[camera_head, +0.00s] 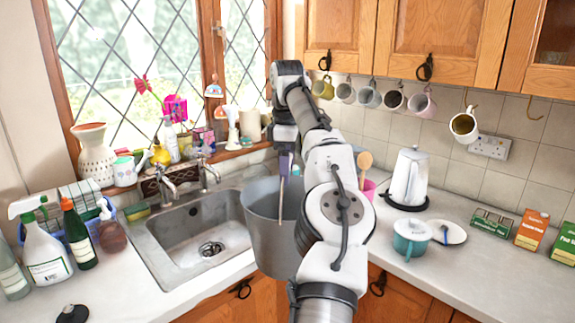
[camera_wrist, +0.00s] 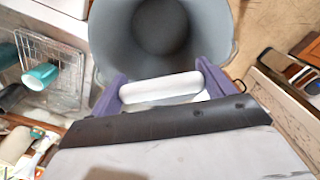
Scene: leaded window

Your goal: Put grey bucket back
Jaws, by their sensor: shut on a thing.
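The grey bucket (camera_head: 262,235) is held up in front of the counter edge, just right of the sink in the head view. My arm hides its right side. My gripper (camera_head: 286,165) is above the bucket, its jaws pointing down. In the wrist view the purple fingers of my gripper (camera_wrist: 163,87) are shut on the bucket's white handle grip (camera_wrist: 160,87). The grey bucket (camera_wrist: 160,30) also shows there, just beyond the fingers, with its open mouth facing the camera; it looks empty.
A teal pot (camera_head: 410,238) and a kettle (camera_head: 408,180) stand on the right counter. The wrist view shows an open wire rack (camera_wrist: 50,70) at left and an open drawer (camera_wrist: 290,85) at right.

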